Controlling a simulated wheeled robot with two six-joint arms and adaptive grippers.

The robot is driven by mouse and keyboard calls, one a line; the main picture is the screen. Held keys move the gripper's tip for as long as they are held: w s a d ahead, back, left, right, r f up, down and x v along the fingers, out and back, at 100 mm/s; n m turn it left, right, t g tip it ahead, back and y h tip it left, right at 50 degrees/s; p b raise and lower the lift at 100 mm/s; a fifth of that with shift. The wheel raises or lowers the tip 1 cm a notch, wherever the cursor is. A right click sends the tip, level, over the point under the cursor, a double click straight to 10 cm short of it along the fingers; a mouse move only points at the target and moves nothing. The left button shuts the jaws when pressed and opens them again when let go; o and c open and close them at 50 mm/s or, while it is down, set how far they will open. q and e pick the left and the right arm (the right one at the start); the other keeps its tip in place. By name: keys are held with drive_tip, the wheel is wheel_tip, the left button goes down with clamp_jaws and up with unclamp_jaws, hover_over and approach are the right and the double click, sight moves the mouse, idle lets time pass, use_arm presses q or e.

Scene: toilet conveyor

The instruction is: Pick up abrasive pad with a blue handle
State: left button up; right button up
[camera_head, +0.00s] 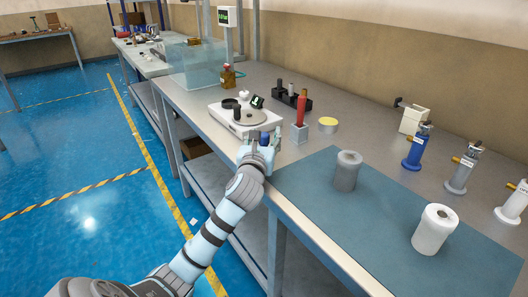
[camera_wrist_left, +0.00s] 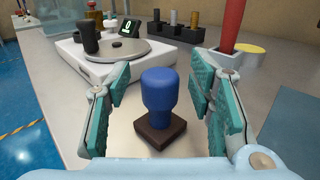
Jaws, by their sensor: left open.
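The abrasive pad with a blue handle (camera_wrist_left: 159,108) stands upright on the bench in the left wrist view. Its blue knob sits on a dark brown square base. My left gripper (camera_wrist_left: 157,105) is open, with one teal-padded finger on each side of the pad and visible gaps between them. My right gripper is not in view.
A white scale (camera_head: 243,118) stands just behind the gripper. A grey block with a red handle (camera_head: 302,122) and a yellow-topped disc (camera_head: 328,125) are to the right.

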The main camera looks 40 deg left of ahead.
use_arm(q)
drive_tip(key=shift+r, duration=0.1)
clamp_jaws()
